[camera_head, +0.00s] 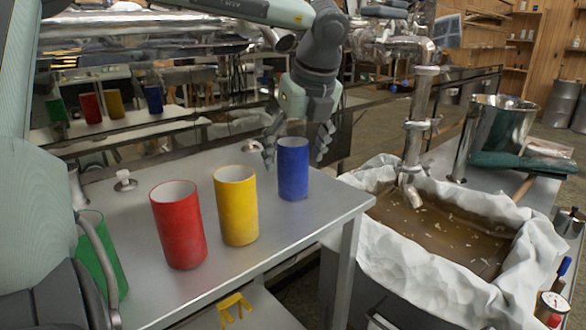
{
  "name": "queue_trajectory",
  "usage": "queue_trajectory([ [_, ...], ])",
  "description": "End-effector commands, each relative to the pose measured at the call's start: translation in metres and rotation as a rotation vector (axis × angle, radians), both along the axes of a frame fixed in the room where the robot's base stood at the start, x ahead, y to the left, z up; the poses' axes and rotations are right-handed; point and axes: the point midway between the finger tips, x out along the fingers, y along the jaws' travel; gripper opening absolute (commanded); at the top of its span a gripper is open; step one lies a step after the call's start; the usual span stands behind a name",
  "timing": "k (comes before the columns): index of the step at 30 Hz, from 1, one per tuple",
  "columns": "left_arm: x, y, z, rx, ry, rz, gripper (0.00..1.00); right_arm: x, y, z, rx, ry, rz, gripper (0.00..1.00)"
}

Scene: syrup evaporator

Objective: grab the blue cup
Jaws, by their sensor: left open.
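The blue cup (293,172) stands upright on the metal table, near its right end. My left gripper (298,148) is open just behind and above the blue cup, with one finger to the left of the cup and the other to its right. Whether the fingers touch the cup cannot be told. A red cup (178,226) and a yellow cup (236,207) stand upright to the left of the blue one. A green cup (101,262) stands farther left, partly hidden by my arm. My right gripper does not show.
The metal table (290,228) has free room in front of the blue cup. A cloth-lined basin (380,245) of brown liquid lies to the right, below a steel pipe (416,135). A yellow clip-like object (234,308) is on a lower shelf. A shiny evaporator wall reflects the cups.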

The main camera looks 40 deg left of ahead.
Motion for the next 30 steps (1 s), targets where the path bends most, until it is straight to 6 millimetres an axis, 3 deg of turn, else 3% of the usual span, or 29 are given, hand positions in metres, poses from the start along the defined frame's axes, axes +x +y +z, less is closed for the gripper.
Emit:
queue_trajectory([
  [5, 0.002, 0.007, -0.019, -0.002, 0.001, 0.0, 0.74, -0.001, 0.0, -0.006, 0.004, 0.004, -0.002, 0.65],
  [13, 0.003, 0.008, -0.021, 0.0, -0.001, 0.001, 0.73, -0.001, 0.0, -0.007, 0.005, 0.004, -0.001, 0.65],
  [27, 0.003, 0.008, -0.021, -0.001, -0.002, 0.0, 0.15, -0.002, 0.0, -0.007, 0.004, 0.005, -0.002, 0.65],
  [30, 0.003, 0.008, -0.021, -0.001, -0.002, 0.0, 0.15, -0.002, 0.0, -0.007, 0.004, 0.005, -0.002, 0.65],
])
